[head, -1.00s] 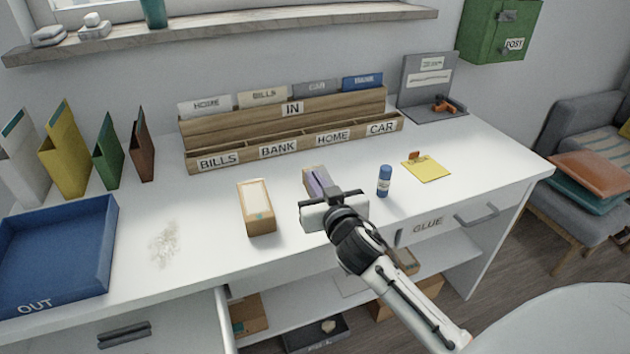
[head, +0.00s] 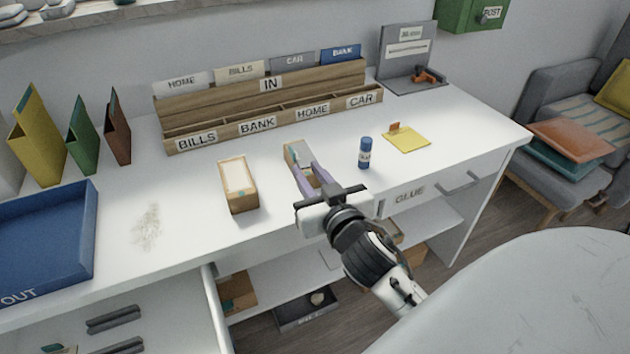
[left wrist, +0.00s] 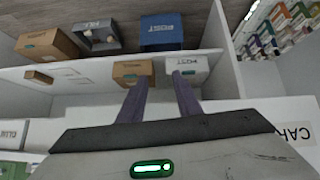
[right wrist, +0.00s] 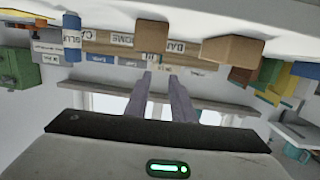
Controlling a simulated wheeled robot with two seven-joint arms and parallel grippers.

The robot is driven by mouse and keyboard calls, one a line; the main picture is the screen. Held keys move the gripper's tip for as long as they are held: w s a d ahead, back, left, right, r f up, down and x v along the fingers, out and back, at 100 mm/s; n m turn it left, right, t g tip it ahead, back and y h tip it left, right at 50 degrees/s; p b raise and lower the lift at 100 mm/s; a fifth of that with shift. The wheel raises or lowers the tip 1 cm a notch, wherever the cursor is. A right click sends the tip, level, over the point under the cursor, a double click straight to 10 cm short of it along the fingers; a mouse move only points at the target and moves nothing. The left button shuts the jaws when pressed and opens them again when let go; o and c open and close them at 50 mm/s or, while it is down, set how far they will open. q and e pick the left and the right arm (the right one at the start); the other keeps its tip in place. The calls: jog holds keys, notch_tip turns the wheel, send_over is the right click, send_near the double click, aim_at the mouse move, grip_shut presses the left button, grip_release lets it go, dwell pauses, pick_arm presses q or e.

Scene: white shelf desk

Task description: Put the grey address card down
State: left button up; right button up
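My right gripper (head: 305,166) is over the middle of the desk, pointing toward the wooden sorter. Its two purple fingers stand apart in the head view, and a gap shows between them in the right wrist view (right wrist: 161,80).
A tan box (head: 238,188) stands left of the right gripper and a blue glue stick (head: 365,153) right of it. A yellow note pad (head: 408,139) lies farther right. The sorter (head: 270,120) is behind. A blue OUT tray (head: 45,245) is at left.

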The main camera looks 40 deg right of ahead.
jog(key=shift+v, duration=1.75)
jog(key=s+a+f+n+g+y, duration=0.3)
jog(key=s+a+f+g, duration=0.25)
jog(key=s+f, duration=0.35)
jog(key=s+a+f+n+g+y, duration=0.2)
jog(key=s+a+f+g, duration=0.2)
jog(key=s+f+g, duration=0.55)
jog(key=w+a+f+t+y, duration=0.2)
jog(key=a+f+t, duration=0.4)
jog(key=f+t, duration=0.2)
jog(key=shift+a+f+n, duration=0.3)
jog(key=shift+a+f, duration=0.05)
jog(key=shift+f, duration=0.1)
jog(key=shift+w, duration=0.15)
